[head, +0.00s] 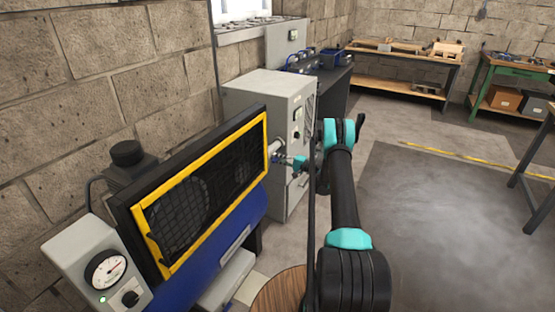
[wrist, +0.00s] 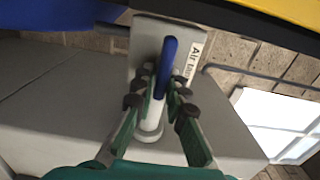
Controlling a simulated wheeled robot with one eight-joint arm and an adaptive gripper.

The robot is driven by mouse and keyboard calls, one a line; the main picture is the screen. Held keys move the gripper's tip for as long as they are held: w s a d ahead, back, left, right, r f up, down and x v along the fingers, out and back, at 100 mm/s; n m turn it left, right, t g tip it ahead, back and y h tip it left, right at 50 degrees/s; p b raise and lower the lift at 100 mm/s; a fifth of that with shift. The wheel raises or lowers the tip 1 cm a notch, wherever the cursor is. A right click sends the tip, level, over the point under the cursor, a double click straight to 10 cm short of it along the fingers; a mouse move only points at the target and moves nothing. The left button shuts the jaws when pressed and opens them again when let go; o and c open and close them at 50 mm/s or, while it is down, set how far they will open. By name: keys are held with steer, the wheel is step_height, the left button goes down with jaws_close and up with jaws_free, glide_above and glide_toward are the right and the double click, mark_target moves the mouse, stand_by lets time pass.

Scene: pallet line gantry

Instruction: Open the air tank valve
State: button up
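The air tank valve shows in the wrist view as a blue lever handle (wrist: 168,55) on a pale pipe, in front of a light grey plate labelled "Air tan…" (wrist: 190,62). My gripper (wrist: 164,80) points at it with its green fingers apart, one on each side of the handle's lower part. A narrow gap seems to show beside the handle, so I see no firm grip. In the head view my gripper (head: 283,160) is small, just right of the yellow-framed machine; the valve is hard to make out there.
A machine with a yellow-framed mesh guard (head: 205,190) stands close on the left, with a gauge box (head: 100,265) in front. A grey cabinet (head: 268,105) is behind my gripper. A wooden round top (head: 278,292) is below.

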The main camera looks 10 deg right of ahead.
steer(key=o, duration=0.3)
steer(key=shift+o, duration=0.2)
steer(key=v, duration=1.2)
